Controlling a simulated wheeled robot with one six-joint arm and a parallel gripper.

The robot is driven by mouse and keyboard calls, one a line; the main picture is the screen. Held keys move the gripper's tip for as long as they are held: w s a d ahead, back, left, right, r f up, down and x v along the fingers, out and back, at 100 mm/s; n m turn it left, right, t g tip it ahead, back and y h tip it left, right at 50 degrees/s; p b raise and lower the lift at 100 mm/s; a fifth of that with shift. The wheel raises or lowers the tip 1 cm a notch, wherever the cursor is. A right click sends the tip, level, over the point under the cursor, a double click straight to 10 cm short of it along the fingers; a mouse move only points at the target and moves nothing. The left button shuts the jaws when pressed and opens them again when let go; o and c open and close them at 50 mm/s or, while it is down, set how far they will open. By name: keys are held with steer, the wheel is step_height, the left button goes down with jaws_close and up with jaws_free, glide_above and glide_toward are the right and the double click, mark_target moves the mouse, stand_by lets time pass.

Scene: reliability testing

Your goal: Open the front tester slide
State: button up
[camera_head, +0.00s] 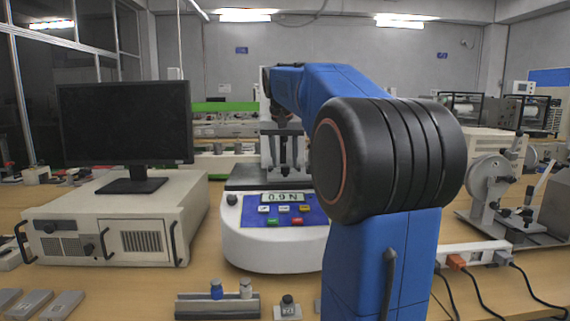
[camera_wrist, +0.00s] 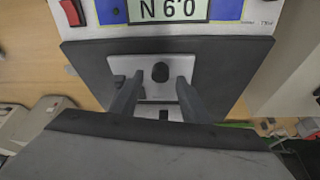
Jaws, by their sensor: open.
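The tester (camera_head: 272,245) is a white rounded unit with a blue button panel and a display reading 0.9 N in the head view. Its dark top plate (camera_wrist: 225,65) fills the middle of the wrist view. On that plate lies a small metal slide plate (camera_wrist: 128,65) with a black knob (camera_wrist: 160,72). My gripper (camera_wrist: 158,80) is open above the slide plate, its two dark fingers on either side of the knob. I cannot tell whether they touch anything.
A monitor (camera_head: 125,125) stands on a beige box (camera_head: 105,225) left of the tester. Small weights (camera_head: 216,290) sit in a holder at the front, with grey blocks (camera_head: 30,303) to the left. A reel machine (camera_head: 490,185) and a power strip (camera_head: 470,252) are to the right.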

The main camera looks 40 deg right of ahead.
steer(key=shift+x, duration=0.8)
jaws_close()
steer(key=shift+s+a, duration=0.9)
steer(key=shift+s, duration=0.25)
steer(key=shift+s+a, duration=0.85)
steer(key=shift+s, duration=0.35)
steer(key=shift+s+a, duration=0.9)
steer(key=shift+s, duration=0.25)
jaws_free()
